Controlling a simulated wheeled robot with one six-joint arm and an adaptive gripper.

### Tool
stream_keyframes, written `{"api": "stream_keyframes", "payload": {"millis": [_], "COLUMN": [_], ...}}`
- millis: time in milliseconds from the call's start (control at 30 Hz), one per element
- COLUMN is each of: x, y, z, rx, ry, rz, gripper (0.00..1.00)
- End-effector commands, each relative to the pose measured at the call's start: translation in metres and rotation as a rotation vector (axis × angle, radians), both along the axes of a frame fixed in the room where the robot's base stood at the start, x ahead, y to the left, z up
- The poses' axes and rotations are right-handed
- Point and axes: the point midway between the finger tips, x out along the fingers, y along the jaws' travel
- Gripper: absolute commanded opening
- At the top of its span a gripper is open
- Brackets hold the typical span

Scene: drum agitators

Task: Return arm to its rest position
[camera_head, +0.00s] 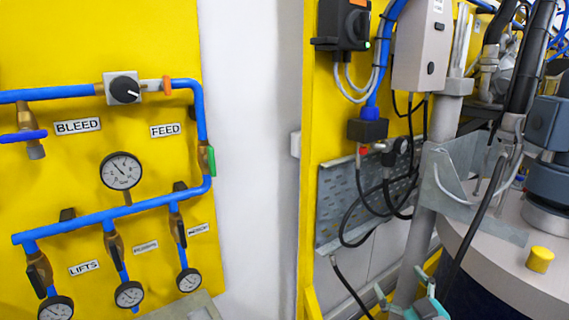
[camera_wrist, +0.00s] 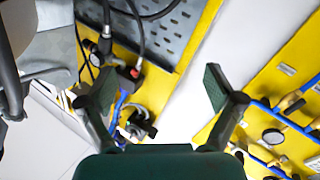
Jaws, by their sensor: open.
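My gripper (camera_wrist: 155,92) is open in the wrist view, with its two dark fingers spread wide and nothing between them. In the head view, the teal gripper (camera_head: 410,288) shows at the bottom edge, right of the middle. Most of my arm is out of the frame. The gripper appears in front of the yellow frame and drum area, and I see no contact with anything. Its distance from these things is hard to tell.
A yellow panel (camera_head: 60,185) with blue pipes, gauges and valves stands at left. A switch box (camera_head: 345,22), grey box (camera_head: 421,45), hanging cables and perforated plate (camera_head: 335,205) are at centre right. A drum (camera_head: 510,265) with a yellow cap (camera_head: 540,259) is at right. A pale wall gap lies between.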

Motion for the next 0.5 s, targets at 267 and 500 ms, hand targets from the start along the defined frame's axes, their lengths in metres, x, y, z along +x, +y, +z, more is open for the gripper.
{"api": "stream_keyframes", "payload": {"millis": [267, 500], "x": [-0.066, -0.134], "y": [0.015, 0.027], "z": [-0.090, -0.147], "rx": [0.117, 0.190], "ry": [0.086, 0.142], "rz": [-0.086, -0.152], "gripper": [0.92, 0.92]}}
